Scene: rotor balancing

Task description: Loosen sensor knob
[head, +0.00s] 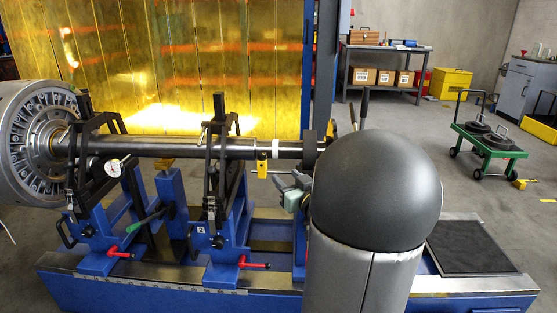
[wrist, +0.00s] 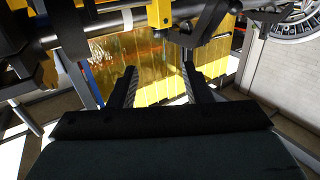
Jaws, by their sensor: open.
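A yellow sensor block (head: 262,165) sits just below the dark rotor shaft (head: 165,146) in the head view, beside the white band on the shaft. A yellow block also shows at the top edge of the wrist view (wrist: 160,12), beyond my fingertips.
Two blue bearing pedestals (head: 228,255) with red handles stand on the blue machine bed (head: 150,298). A dial gauge (head: 113,168) is by the left pedestal. A yellow curtain (head: 180,60) hangs behind.

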